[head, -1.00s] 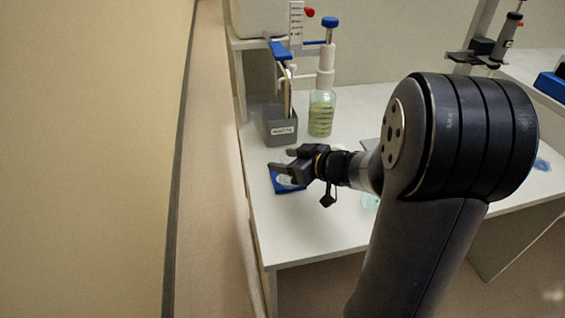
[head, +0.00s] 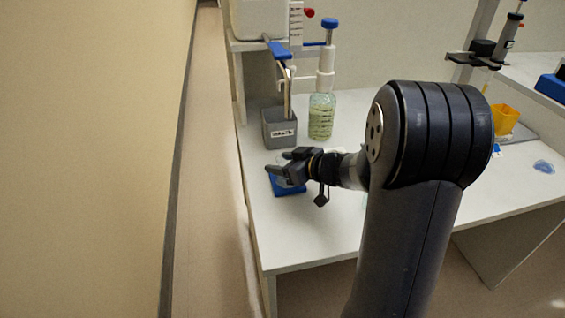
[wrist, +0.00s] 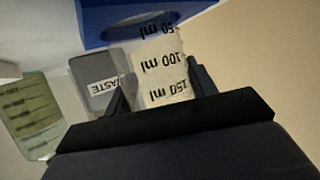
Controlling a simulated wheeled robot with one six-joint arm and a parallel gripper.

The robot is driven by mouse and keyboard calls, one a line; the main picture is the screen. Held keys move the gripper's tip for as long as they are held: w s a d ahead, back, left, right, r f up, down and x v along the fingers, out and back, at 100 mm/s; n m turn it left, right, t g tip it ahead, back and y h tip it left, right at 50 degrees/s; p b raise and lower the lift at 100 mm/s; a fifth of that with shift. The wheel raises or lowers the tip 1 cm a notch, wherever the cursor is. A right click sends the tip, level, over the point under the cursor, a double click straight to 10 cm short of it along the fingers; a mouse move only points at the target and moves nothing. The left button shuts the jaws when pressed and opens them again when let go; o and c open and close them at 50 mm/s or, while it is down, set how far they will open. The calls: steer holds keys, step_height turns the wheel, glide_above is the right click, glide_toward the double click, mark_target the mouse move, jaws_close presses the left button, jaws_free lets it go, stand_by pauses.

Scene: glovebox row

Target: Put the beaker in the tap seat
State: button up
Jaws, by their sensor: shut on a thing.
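The beaker (wrist: 162,75) is clear, with dark ml marks, and sits between the fingers of my gripper (wrist: 158,92) in the wrist view. The marks read upside down there. A blue block (wrist: 135,22) with a round recess, seemingly the tap seat, lies just past the beaker's low-mark end. That end overlaps the block in the picture; I cannot tell whether it touches or is inside the recess. In the head view my gripper (head: 276,163) is over the blue block (head: 288,188) on the bench, and the beaker is hard to make out.
A grey waste box (head: 280,130) and a green-liquid bottle (head: 321,118) stand behind my gripper. A white tank (head: 258,18) is on a shelf above, with a blue lever (head: 280,49) below it. A yellow container (head: 505,118) is at the right. The front bench (head: 310,240) is clear.

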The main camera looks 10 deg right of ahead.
steer(key=o, duration=0.9)
steer(key=shift+o, duration=0.2)
steer(key=shift+r, duration=0.1)
steer(key=p+v, duration=0.3)
steer(key=v, duration=0.9)
